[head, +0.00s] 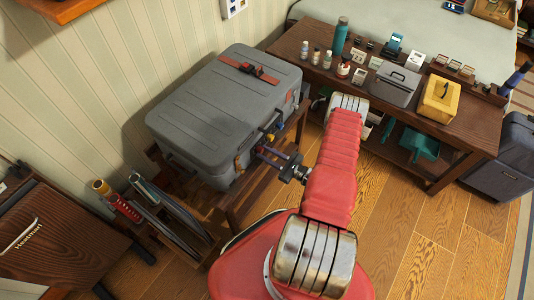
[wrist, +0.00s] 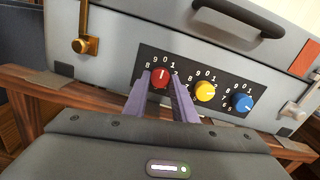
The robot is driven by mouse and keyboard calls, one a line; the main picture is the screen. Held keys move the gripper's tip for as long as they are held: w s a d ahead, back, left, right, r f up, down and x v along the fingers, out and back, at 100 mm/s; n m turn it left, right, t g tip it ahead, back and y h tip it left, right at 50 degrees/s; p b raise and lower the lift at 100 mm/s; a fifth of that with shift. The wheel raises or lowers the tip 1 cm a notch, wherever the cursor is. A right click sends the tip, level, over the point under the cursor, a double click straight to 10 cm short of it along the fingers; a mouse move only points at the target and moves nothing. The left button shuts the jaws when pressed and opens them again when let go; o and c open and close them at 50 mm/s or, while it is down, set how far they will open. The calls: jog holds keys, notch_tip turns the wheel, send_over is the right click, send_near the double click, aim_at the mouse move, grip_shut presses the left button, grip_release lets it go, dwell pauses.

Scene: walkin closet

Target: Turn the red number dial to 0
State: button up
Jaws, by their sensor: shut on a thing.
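The red number dial (wrist: 160,77) is on a black panel on the front of the grey case (head: 225,110). Its white mark points up, at or very near the 0; I cannot tell whether it is exact. My gripper (wrist: 160,86) has its purple fingers on both sides of the dial, shut on it, covering the lower numbers. In the head view my gripper (head: 264,155) reaches the case's front, and the red dial cannot be made out there.
A yellow dial (wrist: 205,91) and a blue dial (wrist: 242,102) sit close to the right on the same panel. The case rests on a wooden stand (wrist: 60,95). A low table (head: 440,150) with several small items stands to the right.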

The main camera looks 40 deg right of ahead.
jog(key=o, duration=1)
jog(key=shift+o, duration=0.2)
jog(key=v, duration=1.3)
jog(key=shift+s, duration=0.35)
jog(key=shift+f, duration=0.1)
